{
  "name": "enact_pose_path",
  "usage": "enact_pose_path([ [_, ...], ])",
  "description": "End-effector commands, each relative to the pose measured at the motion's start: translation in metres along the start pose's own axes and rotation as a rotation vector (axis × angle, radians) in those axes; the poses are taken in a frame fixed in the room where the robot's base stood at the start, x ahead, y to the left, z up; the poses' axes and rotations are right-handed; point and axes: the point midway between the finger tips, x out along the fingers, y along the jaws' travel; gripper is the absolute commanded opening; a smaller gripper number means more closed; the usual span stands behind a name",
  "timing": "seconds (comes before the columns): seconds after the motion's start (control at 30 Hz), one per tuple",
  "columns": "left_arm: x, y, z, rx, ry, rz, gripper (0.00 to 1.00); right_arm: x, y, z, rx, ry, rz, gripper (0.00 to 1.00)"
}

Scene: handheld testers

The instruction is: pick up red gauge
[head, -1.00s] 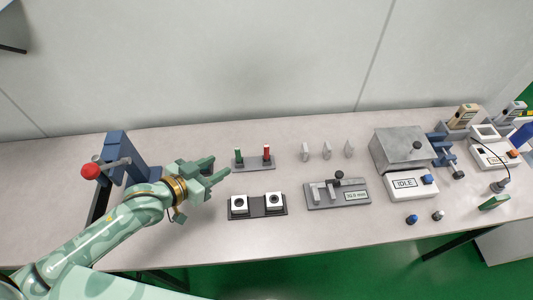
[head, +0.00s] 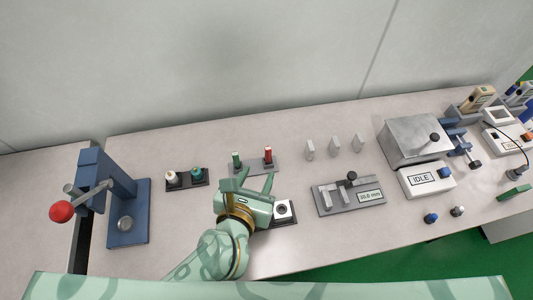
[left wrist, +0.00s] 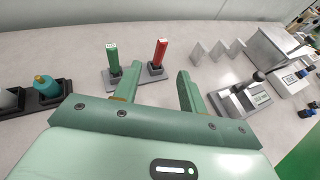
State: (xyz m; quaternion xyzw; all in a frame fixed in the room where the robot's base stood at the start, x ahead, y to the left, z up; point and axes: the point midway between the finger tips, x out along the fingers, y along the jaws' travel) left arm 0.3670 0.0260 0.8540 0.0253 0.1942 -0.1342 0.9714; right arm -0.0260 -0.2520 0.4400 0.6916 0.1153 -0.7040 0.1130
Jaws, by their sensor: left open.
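The red gauge (head: 268,154) stands upright in the right socket of a grey two-socket stand (head: 254,166). The green gauge (head: 236,159) stands in the left socket. In the left wrist view the red gauge (left wrist: 159,53) and the green gauge (left wrist: 113,57) both show beyond my fingers. My left gripper (head: 257,182) is open and empty, in front of the stand and apart from the red gauge. In the left wrist view its fingers (left wrist: 156,85) are spread, with the red gauge farther off, between their directions. My right gripper is not in view.
A dark block with a white square (head: 282,210) is partly hidden under my left gripper. A blue press with a red knob (head: 61,211) stands at left, near a dark holder (head: 187,180). A grey fixture (head: 349,195) and an IDLE box (head: 427,180) are to the right.

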Motion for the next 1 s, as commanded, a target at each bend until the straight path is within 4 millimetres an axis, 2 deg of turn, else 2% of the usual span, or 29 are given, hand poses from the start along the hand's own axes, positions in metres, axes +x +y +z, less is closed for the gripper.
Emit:
enact_pose_path([
  [0.03, 0.016, 0.0, -0.005, -0.001, 0.0, 0.001, 0.42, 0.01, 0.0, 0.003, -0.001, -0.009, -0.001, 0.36],
  [0.2, 0.052, 0.001, -0.005, 0.003, 0.0, 0.001, 0.42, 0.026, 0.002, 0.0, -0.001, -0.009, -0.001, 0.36],
  [0.47, 0.075, 0.0, 0.0, 0.004, -0.002, 0.0, 0.42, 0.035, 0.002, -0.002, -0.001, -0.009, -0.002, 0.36],
  [0.7, 0.114, -0.001, 0.002, 0.005, 0.0, 0.001, 0.42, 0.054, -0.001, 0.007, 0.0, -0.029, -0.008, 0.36],
  [1.0, 0.118, -0.001, 0.006, 0.006, -0.002, 0.001, 0.42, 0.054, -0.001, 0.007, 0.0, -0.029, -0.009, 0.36],
])
